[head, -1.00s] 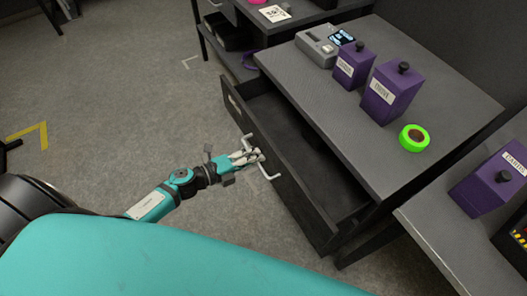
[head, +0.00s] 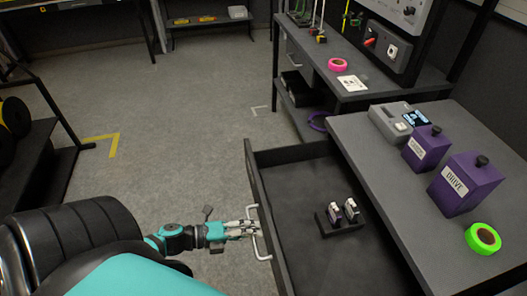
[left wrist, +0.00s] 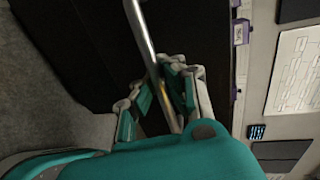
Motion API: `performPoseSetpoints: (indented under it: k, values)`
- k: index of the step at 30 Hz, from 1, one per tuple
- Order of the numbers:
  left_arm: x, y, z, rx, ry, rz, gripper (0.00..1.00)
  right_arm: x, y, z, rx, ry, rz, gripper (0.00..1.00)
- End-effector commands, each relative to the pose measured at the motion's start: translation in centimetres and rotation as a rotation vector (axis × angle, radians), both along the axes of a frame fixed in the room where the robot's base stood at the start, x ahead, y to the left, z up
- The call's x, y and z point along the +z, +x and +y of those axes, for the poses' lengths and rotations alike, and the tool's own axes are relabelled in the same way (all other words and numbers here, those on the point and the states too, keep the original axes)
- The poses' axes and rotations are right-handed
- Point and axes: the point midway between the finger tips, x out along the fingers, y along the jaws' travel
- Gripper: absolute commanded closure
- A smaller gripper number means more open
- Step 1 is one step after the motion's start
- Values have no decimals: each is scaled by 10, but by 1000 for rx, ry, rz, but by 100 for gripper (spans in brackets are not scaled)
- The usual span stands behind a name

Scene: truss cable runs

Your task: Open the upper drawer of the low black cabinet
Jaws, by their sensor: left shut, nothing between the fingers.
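The low black cabinet (head: 352,143) stands at the right with a grey top. The drawer (head: 298,187) under its top is pulled well out to the left, its inside in view. The drawer holds a small black stand with two small light-and-dark pieces (head: 343,215). A pale bar handle (head: 257,244) is on the drawer front. My left gripper (head: 251,229) is at this handle, its fingers shut with nothing held. In the left wrist view the handle bar (left wrist: 141,32) runs close by the fingers (left wrist: 168,92). My right gripper is not in view.
Purple boxes (head: 463,183), a grey device (head: 392,122) and a green tape roll (head: 482,238) stand on the cabinet top. A bench with a pink tape roll (head: 338,65) is behind. The floor (head: 190,125) left of the drawer is clear.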

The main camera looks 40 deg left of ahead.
Motion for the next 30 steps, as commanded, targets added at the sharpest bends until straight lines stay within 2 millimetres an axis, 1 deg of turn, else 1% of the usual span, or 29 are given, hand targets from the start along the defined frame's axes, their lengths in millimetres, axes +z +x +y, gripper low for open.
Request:
performPoseSetpoints:
  k: [6, 17, 20, 25, 30]
  values:
    - [0, -6, 4, -2, 0, -1, 100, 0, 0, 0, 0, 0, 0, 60]
    - [0, -7, 5, -2, -1, -1, 100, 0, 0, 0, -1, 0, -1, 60]
    - [0, -7, 4, -2, -1, -1, 88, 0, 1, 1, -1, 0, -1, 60]
    - [0, -7, 5, -1, -1, -1, 66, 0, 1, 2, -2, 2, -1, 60]
    - [0, -6, 5, -1, 0, 0, 66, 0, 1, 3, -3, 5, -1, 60]
